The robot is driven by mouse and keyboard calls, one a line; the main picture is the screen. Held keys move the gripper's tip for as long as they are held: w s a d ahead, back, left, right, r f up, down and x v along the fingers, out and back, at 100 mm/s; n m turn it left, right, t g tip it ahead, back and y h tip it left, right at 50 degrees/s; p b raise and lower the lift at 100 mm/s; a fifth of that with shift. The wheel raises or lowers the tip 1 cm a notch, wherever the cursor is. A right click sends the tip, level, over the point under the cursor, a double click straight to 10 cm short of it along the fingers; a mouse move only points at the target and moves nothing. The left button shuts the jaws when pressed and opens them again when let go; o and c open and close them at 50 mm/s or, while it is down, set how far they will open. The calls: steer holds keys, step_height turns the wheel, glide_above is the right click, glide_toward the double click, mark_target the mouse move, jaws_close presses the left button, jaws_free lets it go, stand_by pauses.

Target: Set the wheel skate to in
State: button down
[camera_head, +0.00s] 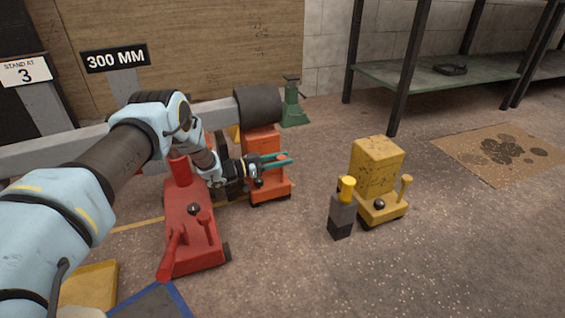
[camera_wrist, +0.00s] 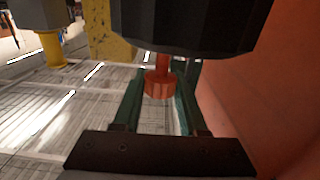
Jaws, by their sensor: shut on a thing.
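An orange unit (camera_head: 262,143) stands on the floor under the end of the grey beam; no label shows which unit is the wheel skate. My gripper (camera_head: 284,159) is level in front of this unit, with its teal fingers reaching across its face. In the wrist view my gripper (camera_wrist: 160,95) has its fingers on either side of a small orange-red knob (camera_wrist: 159,85) and is shut on it. The knob's upper end is hidden behind a dark round part. An orange wall, close by, fills the right of the wrist view.
A red jack (camera_head: 190,225) with a lever stands just left of my gripper. A yellow unit (camera_head: 377,165) and a grey post with a yellow top (camera_head: 342,208) stand to the right. The grey beam (camera_head: 215,112) runs behind my arm. Floor between the orange and yellow units is clear.

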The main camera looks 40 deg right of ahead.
steer(key=c, duration=0.7)
jaws_free()
steer(key=shift+w, duration=0.4)
steer(key=shift+c, duration=0.2)
steer(key=p+v, duration=0.4)
steer(key=v, duration=0.6)
steer(key=shift+a, duration=0.35)
steer(key=shift+s, duration=0.15)
